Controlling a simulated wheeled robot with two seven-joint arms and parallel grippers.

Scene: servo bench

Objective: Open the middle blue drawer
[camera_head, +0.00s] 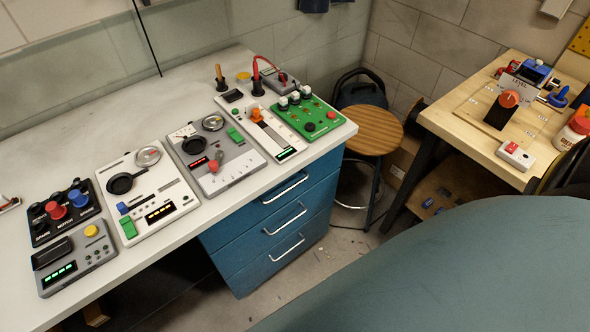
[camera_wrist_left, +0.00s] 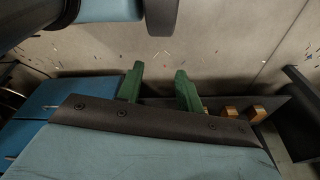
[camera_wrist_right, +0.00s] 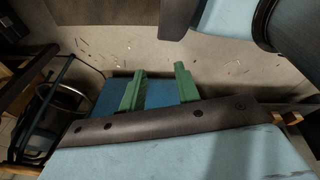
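The blue drawer cabinet stands under the right end of the white bench. Its middle drawer (camera_head: 255,241) has a silver bar handle (camera_head: 286,218) and looks shut, level with the drawers above and below. My left gripper (camera_wrist_left: 158,84) has its two green fingers spread apart with nothing between them. My right gripper (camera_wrist_right: 159,86) also has its green fingers apart and empty. Part of the blue cabinet (camera_wrist_right: 160,94) shows beyond the right fingers, and blue surfaces (camera_wrist_left: 55,95) show left of the left gripper. Neither gripper shows in the head view, and neither touches a handle.
The bench top (camera_head: 80,140) carries several control panels. A wooden stool (camera_head: 373,131) stands right of the cabinet, near a wooden table (camera_head: 470,125). Floor (camera_head: 315,262) is clear in front of the drawers. My large teal body part fills the lower right.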

